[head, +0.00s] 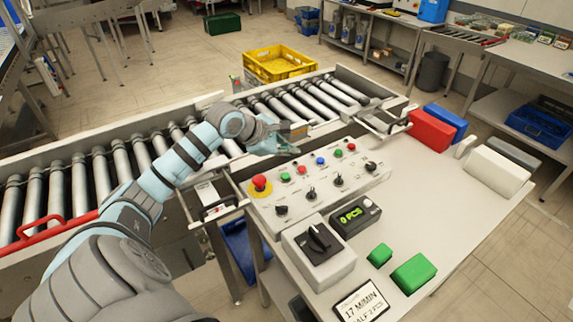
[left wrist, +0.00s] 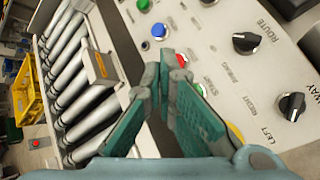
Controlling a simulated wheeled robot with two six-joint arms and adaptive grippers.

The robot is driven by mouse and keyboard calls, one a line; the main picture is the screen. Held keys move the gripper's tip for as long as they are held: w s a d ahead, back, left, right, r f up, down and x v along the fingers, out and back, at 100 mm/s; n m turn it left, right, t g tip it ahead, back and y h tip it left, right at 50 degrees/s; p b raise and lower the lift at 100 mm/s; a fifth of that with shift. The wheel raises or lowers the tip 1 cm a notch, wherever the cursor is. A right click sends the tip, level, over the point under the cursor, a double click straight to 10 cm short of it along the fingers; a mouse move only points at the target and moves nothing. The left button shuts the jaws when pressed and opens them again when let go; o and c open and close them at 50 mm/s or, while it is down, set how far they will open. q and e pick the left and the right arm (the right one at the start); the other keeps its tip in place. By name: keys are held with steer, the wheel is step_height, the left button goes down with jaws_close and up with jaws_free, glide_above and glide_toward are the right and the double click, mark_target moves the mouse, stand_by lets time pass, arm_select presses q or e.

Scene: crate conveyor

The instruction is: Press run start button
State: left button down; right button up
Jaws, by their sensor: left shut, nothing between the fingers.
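The control panel (head: 322,188) is a slanted pale box with a row of coloured buttons and black knobs. A green button (head: 285,177) sits between the red emergency stop (head: 260,183) and a red button (head: 302,170). In the left wrist view this green button (left wrist: 201,89) is partly hidden behind a finger, and a label reading START is near it. A second green button (head: 338,153) is farther right. My left gripper (head: 297,150) is shut and empty, over the panel's back edge. In its wrist view the fingertips (left wrist: 172,56) overlap the red button; contact cannot be told.
The roller conveyor (head: 120,165) runs behind the panel, with a yellow crate (head: 282,73) beyond it. The table's right part is mostly clear.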

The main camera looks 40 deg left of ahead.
mark_target(287, 177)
arm_select(q)
step_height(287, 177, down, 3)
steer(key=shift+w+f+b, duration=0.15)
steer(key=shift+f+b, duration=0.05)
steer(key=shift+b, duration=0.55)
steer(key=shift+s+f+b, duration=0.3)
steer(key=shift+f+b, duration=0.25)
steer(key=shift+b, duration=0.1)
steer(key=shift+s+f+b, duration=0.3)
steer(key=shift+f+b, duration=0.25)
steer(key=shift+b, duration=0.05)
steer(key=shift+w+f, duration=0.1)
steer(key=shift+w, duration=0.2)
arm_select(e)
step_height(287, 177, down, 5)
steer(key=shift+w+r, duration=0.1)
steer(key=shift+r, duration=0.1)
arm_select(q)
steer(key=shift+s, duration=0.15)
steer(key=shift+f+b, duration=0.4)
steer(key=shift+b, duration=0.1)
arm_select(e)
steer(key=shift+f, duration=0.55)
